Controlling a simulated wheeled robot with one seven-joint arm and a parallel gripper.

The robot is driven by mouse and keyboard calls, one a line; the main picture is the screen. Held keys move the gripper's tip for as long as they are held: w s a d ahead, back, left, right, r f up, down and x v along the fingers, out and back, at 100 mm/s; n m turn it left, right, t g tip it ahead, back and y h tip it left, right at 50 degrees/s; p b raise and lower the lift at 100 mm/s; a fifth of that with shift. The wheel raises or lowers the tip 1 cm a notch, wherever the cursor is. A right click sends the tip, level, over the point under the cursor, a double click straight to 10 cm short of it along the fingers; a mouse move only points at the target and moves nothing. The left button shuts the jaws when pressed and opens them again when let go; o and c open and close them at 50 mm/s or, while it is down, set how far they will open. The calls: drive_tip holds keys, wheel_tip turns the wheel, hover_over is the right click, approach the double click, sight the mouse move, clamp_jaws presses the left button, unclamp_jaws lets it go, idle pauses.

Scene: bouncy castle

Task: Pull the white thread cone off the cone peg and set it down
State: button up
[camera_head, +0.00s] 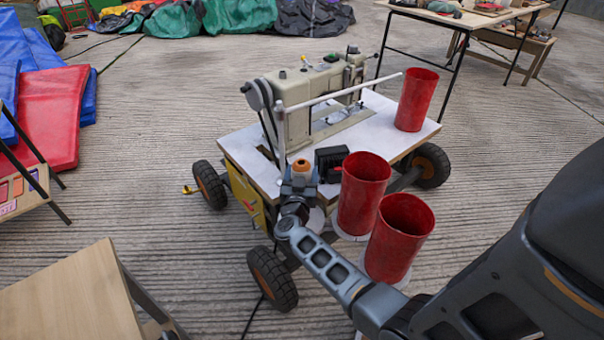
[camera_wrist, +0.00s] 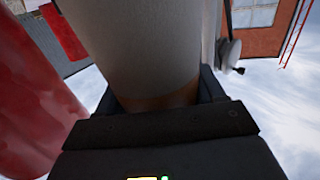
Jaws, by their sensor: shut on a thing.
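The white thread cone (camera_wrist: 140,50) fills the middle of the wrist view, pale grey-white with a brownish band at the end nearest the jaws. My gripper (camera_wrist: 158,97) is shut on it, one dark finger on each side. In the head view my gripper (camera_head: 299,182) is at the near edge of the sewing table, with a small orange-brown piece showing just above it. My gripper and arm hide most of the cone there. The cone peg cannot be made out, so I cannot tell whether the cone is still on it.
A cream sewing machine (camera_head: 310,88) stands on a wheeled white table (camera_head: 375,118). A black box (camera_head: 331,160) is right of my gripper. Two red cylinders (camera_head: 362,195) (camera_head: 399,238) stand close right, another (camera_head: 416,100) at the far corner. A wooden tabletop (camera_head: 70,305) is at lower left.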

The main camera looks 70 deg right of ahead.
drive_tip(key=shift+r+p, duration=1.5)
drive_tip(key=shift+p, duration=0.15)
wheel_tip(320, 180, up, 14)
drive_tip(key=p, duration=1.4)
drive_tip(key=w+a+n+t+y+b, duration=0.1)
drive_tip(key=w+a+n+t+y, duration=0.3)
drive_tip(key=a, duration=0.5)
drive_tip(key=w+a+n+t+y+b, duration=0.1)
drive_tip(key=w+a+n+t+y, duration=0.15)
drive_tip(key=w+a+t, duration=0.55)
drive_tip(key=a+f+n+t+y, duration=0.1)
drive_tip(key=a+n+y, duration=0.3)
drive_tip(key=a, duration=0.8)
drive_tip(key=a+f+n+t+y+b, duration=0.1)
drive_tip(key=a+f+n+y, duration=0.2)
drive_tip(key=a, duration=0.8)
drive_tip(key=s+n+y, duration=0.1)
drive_tip(key=n+y, duration=0.1)
drive_tip(key=y, duration=0.2)
drive_tip(key=shift+a, duration=0.4)
